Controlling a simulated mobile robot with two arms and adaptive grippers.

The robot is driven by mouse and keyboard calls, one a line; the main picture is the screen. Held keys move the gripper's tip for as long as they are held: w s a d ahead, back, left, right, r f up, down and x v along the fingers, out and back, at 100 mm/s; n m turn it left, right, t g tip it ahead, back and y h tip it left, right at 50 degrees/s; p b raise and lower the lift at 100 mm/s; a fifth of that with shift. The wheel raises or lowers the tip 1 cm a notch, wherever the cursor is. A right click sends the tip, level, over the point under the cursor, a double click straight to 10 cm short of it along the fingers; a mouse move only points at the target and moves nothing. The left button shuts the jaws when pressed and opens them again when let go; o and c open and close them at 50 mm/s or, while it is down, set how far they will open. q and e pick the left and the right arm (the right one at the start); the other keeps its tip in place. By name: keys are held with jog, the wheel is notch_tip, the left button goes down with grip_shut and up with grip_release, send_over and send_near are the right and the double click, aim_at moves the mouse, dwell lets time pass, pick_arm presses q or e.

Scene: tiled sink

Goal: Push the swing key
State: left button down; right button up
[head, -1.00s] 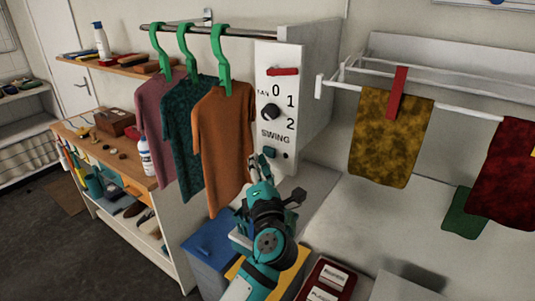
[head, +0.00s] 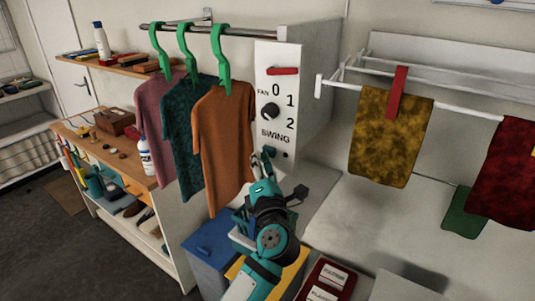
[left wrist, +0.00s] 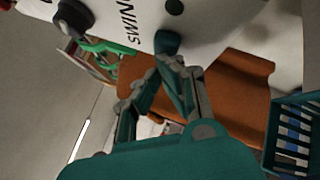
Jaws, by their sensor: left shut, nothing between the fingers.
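The white panel (head: 270,90) has a red bar, a round dark fan knob (head: 270,112) and the word SWING. The small dark teal swing key (head: 269,151) sits just below that word, with a dark round dot to its right. It also shows in the left wrist view (left wrist: 168,42), right at my fingertips. My left gripper (head: 261,160) is shut and empty, its tips at the lower part of the key. I cannot tell whether they touch it or whether the key is pressed in. My right gripper is not in view.
Shirts on green hangers (head: 220,60) hang close to the left of the panel; the orange shirt (head: 222,140) is nearest. A drying rack with cloths (head: 390,140) is at the right. A teal basket (left wrist: 292,135) and bins (head: 212,252) stand below the panel.

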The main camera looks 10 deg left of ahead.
pick_arm(q)
jog(key=shift+w, duration=0.2)
jog(key=shift+s, duration=0.1)
jog(key=shift+s+a+p, duration=0.3)
jog(key=shift+s+p, duration=0.25)
jog(key=shift+s, duration=0.35)
jog(key=shift+s+a+p, duration=0.35)
jog(key=shift+s+p, duration=0.1)
jog(key=shift+s, duration=0.5)
jog(key=shift+s+a+p, duration=0.3)
jog(key=shift+s+p, duration=0.2)
jog(key=shift+s, duration=0.4)
jog(key=shift+s+a+p, duration=0.35)
jog(key=shift+s+p, duration=0.1)
jog(key=shift+s, duration=0.5)
